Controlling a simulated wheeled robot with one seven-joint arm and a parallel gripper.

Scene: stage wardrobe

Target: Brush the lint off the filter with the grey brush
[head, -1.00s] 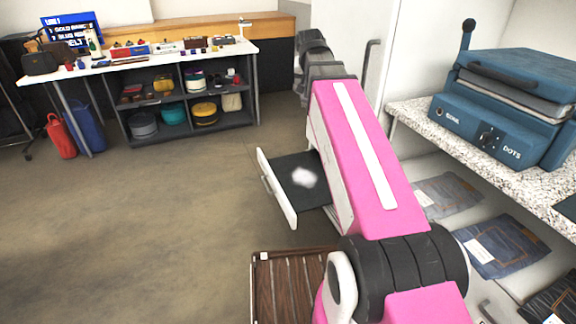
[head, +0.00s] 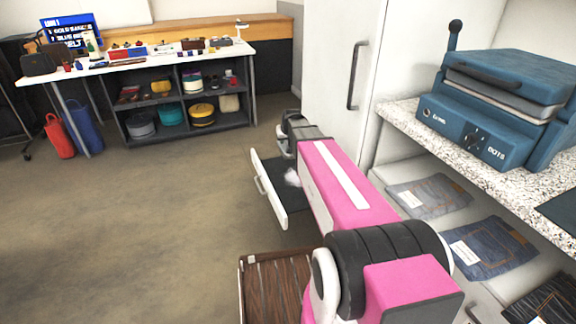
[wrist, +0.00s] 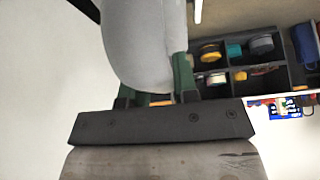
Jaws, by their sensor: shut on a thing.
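The filter (head: 266,170) is a dark panel with a white front and handle, pulled out like a drawer left of my pink arm in the head view. A white tuft of lint (head: 291,177) lies on it, partly covered by my arm. In the wrist view my gripper (wrist: 152,85) has its green fingers around a smooth, rounded grey object, which looks like the grey brush (wrist: 138,45). Its bristles are not visible.
A brown slatted box (head: 275,290) stands below the filter. A blue press (head: 500,100) sits on the speckled counter (head: 405,112) at the right, above folded jeans (head: 490,245). A white cabinet (head: 335,70) stands behind my arm.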

